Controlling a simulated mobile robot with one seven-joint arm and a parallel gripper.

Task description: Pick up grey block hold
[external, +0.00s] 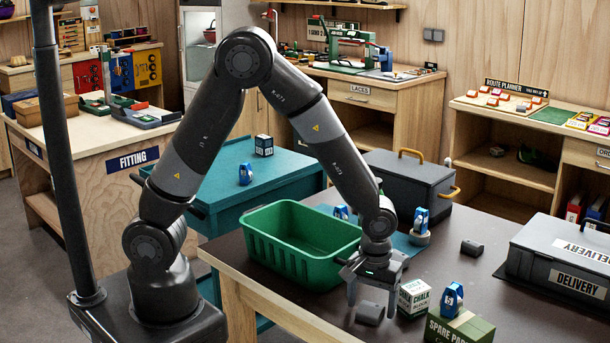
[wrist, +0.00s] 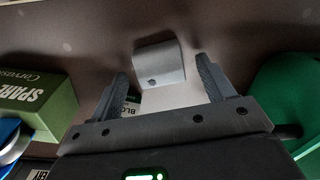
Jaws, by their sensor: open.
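A grey block hold (external: 370,314) lies on the dark table near its front edge, below my gripper. It also shows in the wrist view (wrist: 158,64) as a grey block with a rounded top and a small dark hole. My gripper (external: 371,303) is open and points down over this block. In the wrist view the two fingers of my gripper (wrist: 163,68) stand on either side of the block, with gaps at both sides. I see no clear contact. A second dark grey block (external: 472,248) lies farther back on the table.
A white chalk box (external: 414,298) stands close right of my gripper, beside a green spare parts box (external: 460,327) with a blue item on top. A green crate (external: 302,241) is close left. A grey delivery case (external: 565,265) is at the right. The table between is clear.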

